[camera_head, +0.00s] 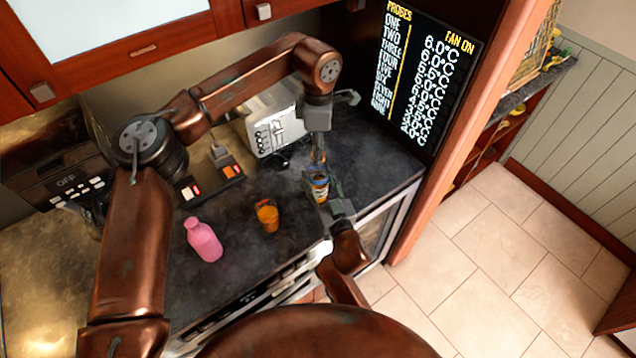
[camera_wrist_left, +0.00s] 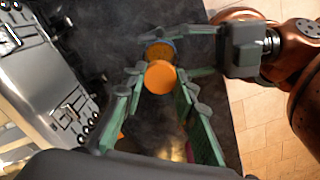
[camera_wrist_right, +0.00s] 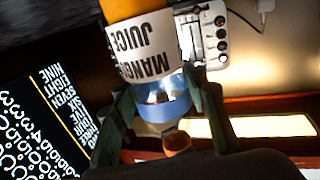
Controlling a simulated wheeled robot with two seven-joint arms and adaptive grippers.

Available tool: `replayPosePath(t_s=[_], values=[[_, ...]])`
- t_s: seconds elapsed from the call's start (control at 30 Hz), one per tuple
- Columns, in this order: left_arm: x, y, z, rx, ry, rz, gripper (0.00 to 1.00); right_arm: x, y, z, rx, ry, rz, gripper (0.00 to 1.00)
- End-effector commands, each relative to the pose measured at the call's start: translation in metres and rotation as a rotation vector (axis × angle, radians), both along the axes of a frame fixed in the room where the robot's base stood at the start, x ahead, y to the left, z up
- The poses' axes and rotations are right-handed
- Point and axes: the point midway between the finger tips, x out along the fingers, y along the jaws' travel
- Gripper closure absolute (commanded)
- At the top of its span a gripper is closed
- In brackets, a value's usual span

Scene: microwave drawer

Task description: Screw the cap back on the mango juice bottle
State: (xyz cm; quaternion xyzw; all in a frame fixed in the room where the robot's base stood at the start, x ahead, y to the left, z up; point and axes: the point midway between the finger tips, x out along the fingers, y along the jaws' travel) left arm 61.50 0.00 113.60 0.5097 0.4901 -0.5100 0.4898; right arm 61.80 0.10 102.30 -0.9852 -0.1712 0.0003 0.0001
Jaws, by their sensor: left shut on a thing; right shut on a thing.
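The mango juice bottle, with an orange body, pale label (camera_wrist_right: 143,47) and blue band, stands upright in the head view (camera_head: 320,187), above the counter near its right end. My right gripper (camera_head: 328,200) is shut around the bottle; its fingers flank it in the right wrist view (camera_wrist_right: 165,105). My left gripper (camera_head: 318,160) points down from above, shut on the orange cap (camera_wrist_left: 160,77). In the left wrist view the cap covers part of the bottle's top (camera_wrist_left: 160,48) beyond it. I cannot tell whether cap and bottle touch.
A pink bottle (camera_head: 205,242) and an orange-filled glass (camera_head: 267,215) stand on the dark counter (camera_head: 235,275) to the left. A metal toaster (camera_head: 270,125) stands behind. A screen (camera_head: 418,75) is on the back right. Power sockets (camera_head: 215,180) lie near the wall.

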Motion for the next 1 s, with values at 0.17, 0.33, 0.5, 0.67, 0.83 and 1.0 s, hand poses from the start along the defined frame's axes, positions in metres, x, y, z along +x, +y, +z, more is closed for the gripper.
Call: replayPosePath(t_s=[0.17,0.33,0.5,0.67,0.83,1.0], values=[[0.0009,-0.0003,-0.0003,-0.001,-0.003,-0.364,1.0,-0.0005,0.0007,-0.0006,-0.001,0.001,0.001,1.0],[0.0006,-0.0004,-0.0004,-0.001,-0.003,-0.718,1.0,-0.0005,0.0008,-0.0006,-0.001,0.001,0.002,1.0],[0.0005,-0.0005,-0.0003,-0.001,-0.003,-1.065,1.0,-0.0005,0.0009,-0.0006,-0.001,0.001,0.002,1.0],[0.0005,-0.0004,-0.0003,0.0,-0.003,-1.259,1.0,-0.0005,0.0009,-0.0007,-0.001,0.001,0.002,1.0],[0.0005,-0.0004,-0.0004,0.0,-0.003,-1.253,0.71,-0.0005,0.0009,-0.0007,-0.001,0.001,0.002,1.0],[0.0003,-0.0003,-0.0005,0.0,-0.002,-1.252,0.59,-0.0004,0.0007,-0.0007,0.0,0.001,0.001,1.0]])
